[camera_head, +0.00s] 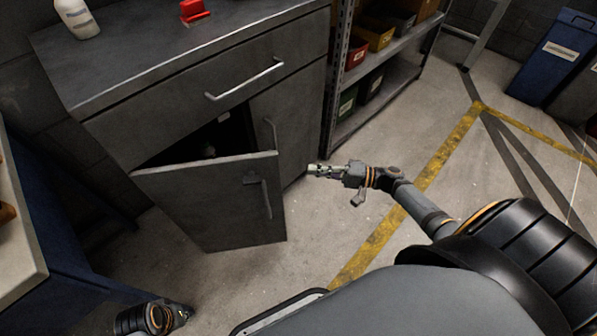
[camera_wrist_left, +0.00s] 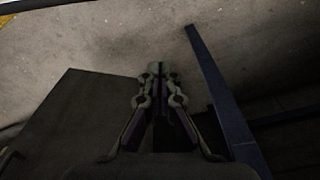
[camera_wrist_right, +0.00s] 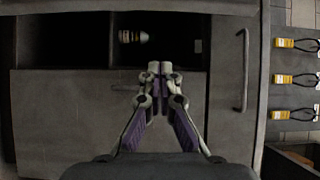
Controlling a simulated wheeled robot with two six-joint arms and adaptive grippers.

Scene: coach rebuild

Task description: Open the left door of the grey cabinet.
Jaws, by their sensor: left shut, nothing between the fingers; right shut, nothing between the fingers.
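The grey cabinet (camera_head: 110,140) has a wide drawer above two doors. Its left door (camera_head: 205,205) stands partly open, swung outward, with the dark inside showing above its top edge. The door's bar handle (camera_head: 266,198) is free of both grippers. The closed right door (camera_head: 297,115) has its own handle (camera_head: 271,136). My right gripper (camera_head: 312,169) is shut and empty, just right of the open door and apart from it; its fingers show in the right wrist view (camera_wrist_right: 160,68). My left gripper (camera_wrist_left: 155,68) is shut and empty, low at the bottom left of the head view.
A blue-framed workbench (camera_head: 20,240) stands at the left. A shelf rack (camera_head: 390,65) with bins is right of the cabinet. A bottle (camera_head: 78,18) and a red object (camera_head: 194,10) sit on the cabinet top. Floor right of the door is clear.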

